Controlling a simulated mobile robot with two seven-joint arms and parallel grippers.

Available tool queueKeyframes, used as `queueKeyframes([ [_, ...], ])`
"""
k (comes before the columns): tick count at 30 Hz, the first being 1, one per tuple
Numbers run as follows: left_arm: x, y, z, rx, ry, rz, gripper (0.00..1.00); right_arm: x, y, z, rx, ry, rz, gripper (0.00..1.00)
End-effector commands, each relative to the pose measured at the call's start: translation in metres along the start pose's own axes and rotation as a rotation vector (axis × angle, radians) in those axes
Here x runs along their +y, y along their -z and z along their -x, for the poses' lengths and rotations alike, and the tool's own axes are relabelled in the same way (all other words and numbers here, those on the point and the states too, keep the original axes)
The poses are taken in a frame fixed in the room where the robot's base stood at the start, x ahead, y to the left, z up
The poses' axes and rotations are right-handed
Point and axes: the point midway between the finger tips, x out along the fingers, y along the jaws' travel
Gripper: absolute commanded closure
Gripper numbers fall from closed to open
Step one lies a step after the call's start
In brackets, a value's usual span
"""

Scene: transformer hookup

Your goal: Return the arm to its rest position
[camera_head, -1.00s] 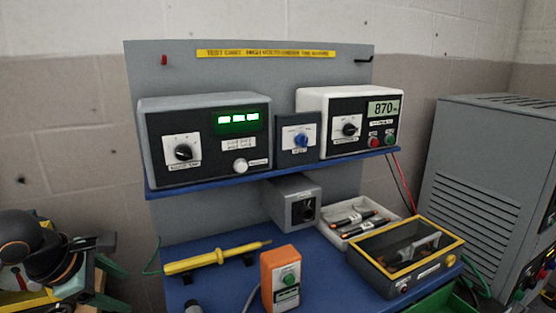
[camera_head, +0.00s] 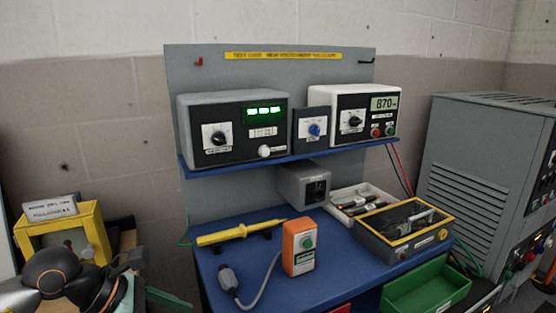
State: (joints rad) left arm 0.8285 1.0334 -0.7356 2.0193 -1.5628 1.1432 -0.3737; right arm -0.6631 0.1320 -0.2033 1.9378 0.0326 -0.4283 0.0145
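No part of my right arm shows.
A blue test bench (camera_head: 222,262) carries a yellow probe (camera_head: 238,233), an orange tester (camera_head: 299,248) and a grey-and-yellow case (camera_head: 404,230). Meters stand on its shelf. A yellow-framed box (camera_head: 97,235) is left, a green bin (camera_head: 428,287) lower right, a grey cabinet (camera_head: 470,165) right.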

Motion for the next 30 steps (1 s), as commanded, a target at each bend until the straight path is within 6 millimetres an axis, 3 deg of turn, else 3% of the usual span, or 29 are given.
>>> queueKeyframes([
  [3,-0.041,-0.033,-0.025,-0.203,0.184,0.185,0.31,0.003,0.010,0.005,0.008,-0.007,0.001,0.50],
  [7,-0.071,-0.072,-0.036,-0.457,0.385,0.491,0.31,0.004,0.015,0.010,0.009,-0.009,0.001,0.50],
  [11,-0.073,-0.097,-0.034,-0.695,0.548,0.881,0.31,0.004,0.019,0.016,0.007,-0.011,0.001,0.50],
  [14,-0.058,-0.096,-0.034,-0.857,0.635,1.221,0.31,0.004,0.019,0.021,-0.001,-0.012,0.000,0.50],
  [17,-0.037,-0.075,-0.040,-0.997,0.683,1.591,0.31,0.003,0.016,0.026,-0.013,-0.012,-0.002,0.50],
  [20,-0.020,-0.031,-0.055,-1.114,0.688,1.986,0.31,0.003,0.017,0.030,-0.019,-0.013,-0.003,0.50],
  [23,-0.018,0.030,-0.076,-1.204,0.641,2.400,0.31,0.003,0.022,0.034,-0.013,-0.015,-0.002,0.50],
  [26,-0.037,0.100,-0.100,-1.258,0.543,2.808,0.31,0.004,0.027,0.038,-0.007,-0.016,-0.002,0.50],
  [27,-0.050,0.125,-0.108,1.186,-0.462,-2.755,0.31,0.004,0.029,0.039,-0.006,-0.017,-0.002,0.50],
  [30,-0.084,0.175,-0.124,1.012,-0.293,-2.571,0.31,0.004,0.032,0.041,-0.005,-0.018,-0.002,0.50],
])
